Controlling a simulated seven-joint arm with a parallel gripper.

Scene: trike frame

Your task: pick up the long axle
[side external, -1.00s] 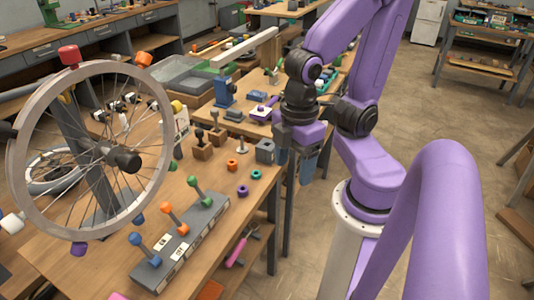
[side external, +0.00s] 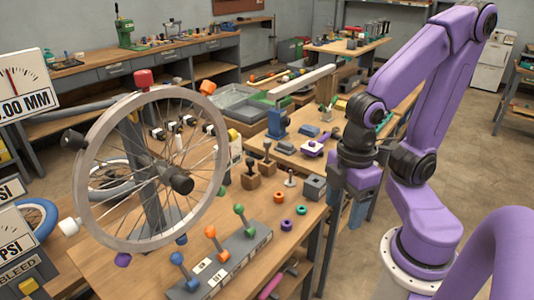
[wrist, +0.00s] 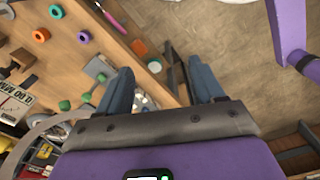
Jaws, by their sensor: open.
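I cannot pick out a part that is clearly the long axle in either view. A long pale bar (side external: 301,86) rests high on a blue stand on the further bench; I cannot tell whether it is the axle. My gripper (wrist: 160,68) is open, with two blue-grey fingers apart and nothing seen between them. In the wrist view it hangs over the bench edge and the floor. In the side view my gripper (side external: 357,213) points down, right of the near bench and apart from its parts.
A spoked wheel (side external: 222,165) stands upright on the near bench. A grey block with blue, orange and green knobbed levers (side external: 222,262) sits before it. Orange, purple and teal rings (side external: 286,225) and a grey cube (side external: 314,187) lie near the bench's right edge. Open floor (side external: 480,165) is to the right.

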